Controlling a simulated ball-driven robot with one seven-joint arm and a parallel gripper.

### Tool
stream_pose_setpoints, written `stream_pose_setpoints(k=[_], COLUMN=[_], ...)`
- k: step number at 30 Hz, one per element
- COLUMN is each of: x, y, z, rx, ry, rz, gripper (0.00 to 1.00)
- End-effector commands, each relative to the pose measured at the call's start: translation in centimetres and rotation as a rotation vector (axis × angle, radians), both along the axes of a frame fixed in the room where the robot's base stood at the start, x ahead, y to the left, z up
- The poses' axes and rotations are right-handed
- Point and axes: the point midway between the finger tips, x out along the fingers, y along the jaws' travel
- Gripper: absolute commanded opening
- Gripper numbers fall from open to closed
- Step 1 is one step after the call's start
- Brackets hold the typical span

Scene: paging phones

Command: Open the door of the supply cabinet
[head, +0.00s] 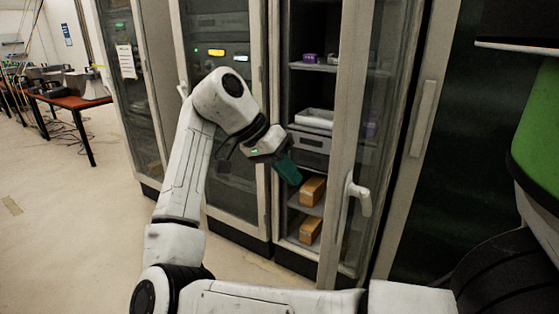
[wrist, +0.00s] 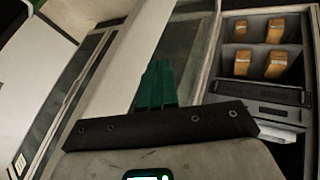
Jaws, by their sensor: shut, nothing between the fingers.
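The supply cabinet (head: 279,150) stands in the middle of the head view. Its glazed door (head: 345,105) stands partly open, swung out towards me and to the right, so the shelves show to its left. The white door handle (head: 360,196) is on the door's near frame. My gripper (head: 288,170) is shut and empty, with its green fingers in front of the opening, left of the door's edge. In the wrist view the green fingers (wrist: 157,88) are together, with glass beyond them. I cannot tell whether they touch the door.
Brown boxes (head: 312,190), a grey unit (head: 308,150) and a white tray (head: 315,118) sit on the shelves. The boxes (wrist: 277,64) also show in the wrist view. Another closed cabinet (head: 222,130) adjoins on the left. A green object (head: 538,130) is near at right. Floor at left is clear.

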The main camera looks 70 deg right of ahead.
Motion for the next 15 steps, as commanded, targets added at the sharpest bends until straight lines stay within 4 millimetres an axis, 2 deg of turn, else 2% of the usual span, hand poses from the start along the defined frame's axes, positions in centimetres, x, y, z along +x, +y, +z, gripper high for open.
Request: stream_pose_setpoints(k=[5, 10, 15], x=[-2.0, -4.3, -5.5], y=[-0.7, 0.0, 0.4], z=[-2.8, -2.6, -2.7], rx=[-0.001, -0.002, 0.001], ry=[0.001, -0.002, 0.000], rz=[0.000, 0.000, 0.001], gripper=[0.00, 0.00, 0.00])
